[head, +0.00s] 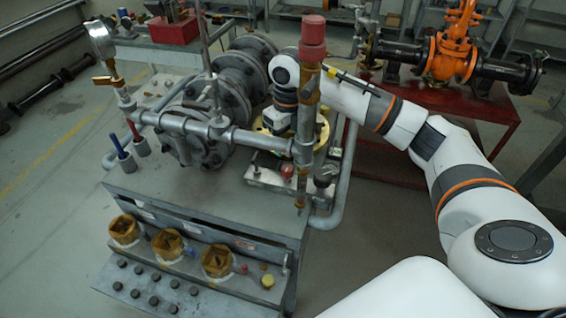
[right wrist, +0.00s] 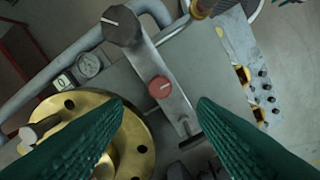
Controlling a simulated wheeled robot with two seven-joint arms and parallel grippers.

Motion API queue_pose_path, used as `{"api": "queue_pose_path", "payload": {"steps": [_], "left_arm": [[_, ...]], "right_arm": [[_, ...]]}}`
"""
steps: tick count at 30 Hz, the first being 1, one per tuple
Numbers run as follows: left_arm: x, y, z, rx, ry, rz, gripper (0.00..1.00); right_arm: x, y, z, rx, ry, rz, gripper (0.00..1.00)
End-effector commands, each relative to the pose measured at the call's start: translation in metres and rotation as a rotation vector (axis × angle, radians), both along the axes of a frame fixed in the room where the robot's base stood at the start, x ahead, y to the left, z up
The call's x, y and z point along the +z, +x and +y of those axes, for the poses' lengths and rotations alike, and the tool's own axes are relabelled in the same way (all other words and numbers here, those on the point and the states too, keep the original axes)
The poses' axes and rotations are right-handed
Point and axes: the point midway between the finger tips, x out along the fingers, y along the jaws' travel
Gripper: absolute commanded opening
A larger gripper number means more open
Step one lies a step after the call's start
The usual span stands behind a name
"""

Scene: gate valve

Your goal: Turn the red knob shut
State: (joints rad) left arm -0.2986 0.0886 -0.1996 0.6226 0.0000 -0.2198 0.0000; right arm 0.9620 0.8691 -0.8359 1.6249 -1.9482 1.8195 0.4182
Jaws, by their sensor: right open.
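The red knob (right wrist: 160,87) is a small round cap with a pale line on its face, mounted on a grey metal bar. It also shows in the head view (head: 287,170), low behind the front pipes. My right gripper (right wrist: 160,103) is open, its two green fingers spread wide. In the right wrist view the knob appears between the fingertips, apart from both, and seems to lie beyond them. In the head view the pipes hide most of this gripper. My left gripper is not in view.
A larger dark knob (right wrist: 122,26) sits at the bar's other end. A brass flange (right wrist: 88,135) lies beside the bar, partly behind the left finger. A gauge (right wrist: 89,64) is nearby. In the head view an upright pipe with a red cap (head: 312,38) stands before my right wrist.

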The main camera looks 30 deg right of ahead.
Motion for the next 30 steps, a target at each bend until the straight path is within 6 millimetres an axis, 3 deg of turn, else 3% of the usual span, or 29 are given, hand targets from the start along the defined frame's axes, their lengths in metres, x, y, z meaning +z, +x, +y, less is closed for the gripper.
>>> {"api": "queue_pose_path", "payload": {"steps": [6,13,26,30], "left_arm": [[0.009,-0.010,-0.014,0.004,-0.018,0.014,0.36],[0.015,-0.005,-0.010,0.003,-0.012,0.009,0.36],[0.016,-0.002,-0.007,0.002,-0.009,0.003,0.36],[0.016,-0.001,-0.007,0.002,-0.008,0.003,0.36]], "right_arm": [[-0.045,-0.001,0.000,0.000,0.001,0.004,0.52],[-0.080,0.000,0.000,0.000,0.002,0.003,0.52],[-0.091,0.000,0.000,0.000,0.000,0.000,0.52],[-0.091,0.000,0.000,0.000,0.001,0.000,0.31]]}}
